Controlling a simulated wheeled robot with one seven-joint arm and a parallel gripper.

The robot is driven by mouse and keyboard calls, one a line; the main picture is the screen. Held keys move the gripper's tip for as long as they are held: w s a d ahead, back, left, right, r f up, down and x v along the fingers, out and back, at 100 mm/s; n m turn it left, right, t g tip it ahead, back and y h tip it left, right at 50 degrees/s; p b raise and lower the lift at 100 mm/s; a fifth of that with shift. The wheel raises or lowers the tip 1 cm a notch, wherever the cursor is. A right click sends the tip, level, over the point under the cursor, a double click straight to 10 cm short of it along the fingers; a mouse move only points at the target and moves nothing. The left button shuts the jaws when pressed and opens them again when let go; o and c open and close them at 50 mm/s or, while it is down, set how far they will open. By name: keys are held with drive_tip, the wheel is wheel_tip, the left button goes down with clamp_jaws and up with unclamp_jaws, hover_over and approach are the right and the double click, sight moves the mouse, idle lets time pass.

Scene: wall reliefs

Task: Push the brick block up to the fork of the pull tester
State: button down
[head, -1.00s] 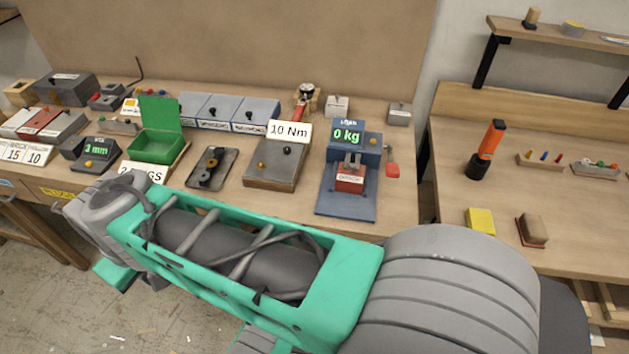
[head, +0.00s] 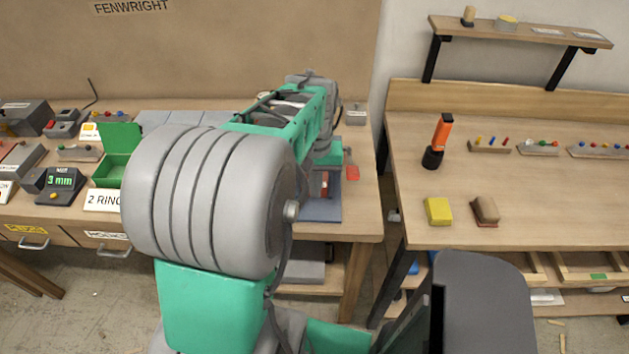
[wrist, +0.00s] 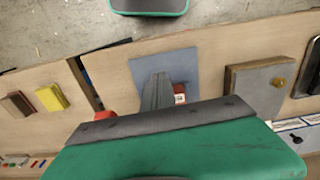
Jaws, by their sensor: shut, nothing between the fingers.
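The red brick block (head: 323,185) is a narrow strip beside my arm in the head view. In the wrist view its red side and pale label (wrist: 180,92) show just beside my fingers. The pull tester's blue base plate (head: 322,209) shows below the block, and also in the wrist view (wrist: 178,65). Its red handle (head: 352,172) shows at the right. My gripper (wrist: 157,80) is shut and empty, its fingers over the plate next to the block. I cannot tell whether they touch it. The fork and the display are hidden behind my arm and hand.
A wooden box with a metal top (wrist: 255,85) stands beside the tester. A green open box (head: 118,160) is at the left. The right bench holds a yellow block (head: 438,211), a brown block (head: 486,209) and an orange torch (head: 440,142). A gap separates the benches.

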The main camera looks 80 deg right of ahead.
sight(315, 202)
wheel_tip(315, 202, down, 7)
drive_tip(key=shift+f+p, duration=0.1)
drive_tip(key=shift+p, duration=0.55)
drive_tip(key=d, duration=0.1)
drive_tip(key=w+d+p, duration=0.1)
drive_tip(key=d, duration=0.1)
drive_tip(key=shift+d, duration=0.45)
